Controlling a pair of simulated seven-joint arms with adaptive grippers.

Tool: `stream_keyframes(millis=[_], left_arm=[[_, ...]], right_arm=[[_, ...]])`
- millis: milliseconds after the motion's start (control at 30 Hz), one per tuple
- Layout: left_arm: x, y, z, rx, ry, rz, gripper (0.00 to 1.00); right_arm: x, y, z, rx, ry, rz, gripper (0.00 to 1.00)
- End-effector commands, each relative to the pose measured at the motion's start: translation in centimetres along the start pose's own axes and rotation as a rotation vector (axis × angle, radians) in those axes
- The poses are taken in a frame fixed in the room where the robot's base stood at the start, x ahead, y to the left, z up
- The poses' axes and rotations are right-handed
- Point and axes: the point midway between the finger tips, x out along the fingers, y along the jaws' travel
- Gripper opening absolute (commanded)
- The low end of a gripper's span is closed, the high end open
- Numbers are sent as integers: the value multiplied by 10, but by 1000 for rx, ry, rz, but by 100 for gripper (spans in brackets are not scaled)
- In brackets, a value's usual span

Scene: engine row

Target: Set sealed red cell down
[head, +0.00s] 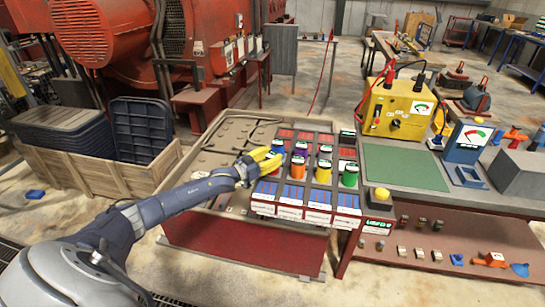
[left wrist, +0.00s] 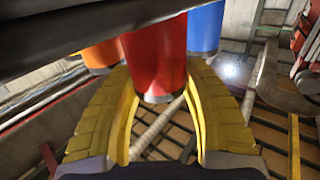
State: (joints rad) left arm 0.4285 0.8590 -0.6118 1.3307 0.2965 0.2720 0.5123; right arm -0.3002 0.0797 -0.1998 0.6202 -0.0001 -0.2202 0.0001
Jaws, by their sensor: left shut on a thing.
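My left gripper (head: 265,161) reaches over the left side of the cell rack (head: 305,213) in the head view. Its yellow fingers are shut around a red cell (left wrist: 155,55), which stands between them in the left wrist view. In the head view the fingers largely cover this cell. I cannot tell whether the red cell touches the rack. In the left wrist view an orange cell (left wrist: 102,56) is behind it on the left and a blue cell (left wrist: 205,28) on the right. My right gripper is not in view.
Several colored cells stand in the rack, including a purple one (head: 298,165) and a green one (head: 350,174). A bench with a green mat (head: 403,167) and a yellow meter box (head: 398,110) lies to the right. A wooden crate (head: 100,176) stands left.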

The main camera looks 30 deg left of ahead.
Motion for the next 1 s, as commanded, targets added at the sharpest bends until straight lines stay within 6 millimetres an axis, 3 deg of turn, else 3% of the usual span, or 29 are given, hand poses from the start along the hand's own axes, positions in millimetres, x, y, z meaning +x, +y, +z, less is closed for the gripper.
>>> stream_keyframes(millis=[267, 300, 467, 800, 1000], left_arm=[[1, 0, 0, 0, 3, 0, 0], [0, 0, 2, 1, 0, 0, 50], [0, 0, 2, 1, 0, 0, 68], [0, 0, -2, 0, 1, 0, 70], [-17, 0, 0, 0, -1, 0, 70]], right_arm=[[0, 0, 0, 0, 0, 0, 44], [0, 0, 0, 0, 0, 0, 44], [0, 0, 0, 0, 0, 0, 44], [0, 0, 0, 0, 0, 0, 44], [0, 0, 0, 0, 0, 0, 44]])
